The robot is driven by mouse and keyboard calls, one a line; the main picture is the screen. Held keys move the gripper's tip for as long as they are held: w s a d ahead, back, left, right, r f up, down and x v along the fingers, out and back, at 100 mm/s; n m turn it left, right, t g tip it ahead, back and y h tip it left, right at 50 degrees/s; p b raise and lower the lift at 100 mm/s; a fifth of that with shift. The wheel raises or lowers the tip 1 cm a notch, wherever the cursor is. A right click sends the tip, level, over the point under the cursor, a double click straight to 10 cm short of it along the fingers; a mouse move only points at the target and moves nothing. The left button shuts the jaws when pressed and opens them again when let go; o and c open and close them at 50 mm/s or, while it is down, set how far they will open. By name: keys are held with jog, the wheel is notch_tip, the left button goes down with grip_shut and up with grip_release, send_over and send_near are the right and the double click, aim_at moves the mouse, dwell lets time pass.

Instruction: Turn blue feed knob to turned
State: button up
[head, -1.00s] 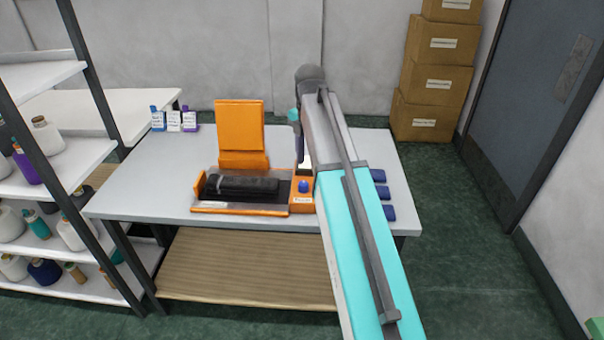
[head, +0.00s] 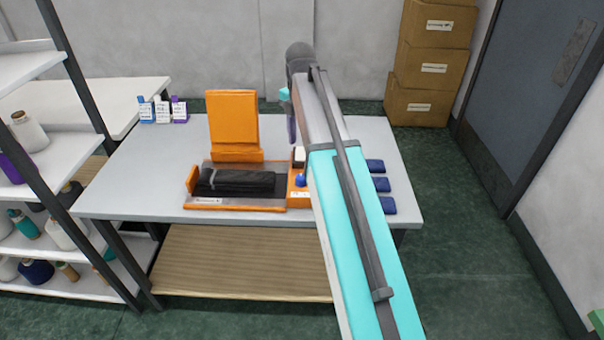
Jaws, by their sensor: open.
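The blue feed knob (head: 300,181) is a small round knob on an orange control box at the right end of the machine (head: 238,208). It is too small to tell which way it is turned. My gripper (head: 292,136) hangs from the far end of my arm, above and behind the knob in the picture, apart from it. Only a slim dark part of it shows, left of my arm. The rest is hidden by the arm. Nothing is seen held in it.
The machine has an upright orange panel (head: 233,122) and a black roll (head: 235,183), on a grey table (head: 140,170). Several blue pieces (head: 381,184) lie right of my arm. Bottles (head: 162,110) stand at back left. A shelf (head: 40,190) stands left, boxes (head: 430,65) back right.

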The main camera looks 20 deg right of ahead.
aim_at(301, 176)
jog(key=shift+f+p, duration=1.5)
jog(key=shift+f, duration=5.15)
jog(key=c, duration=1)
jog(key=shift+c, duration=0.2)
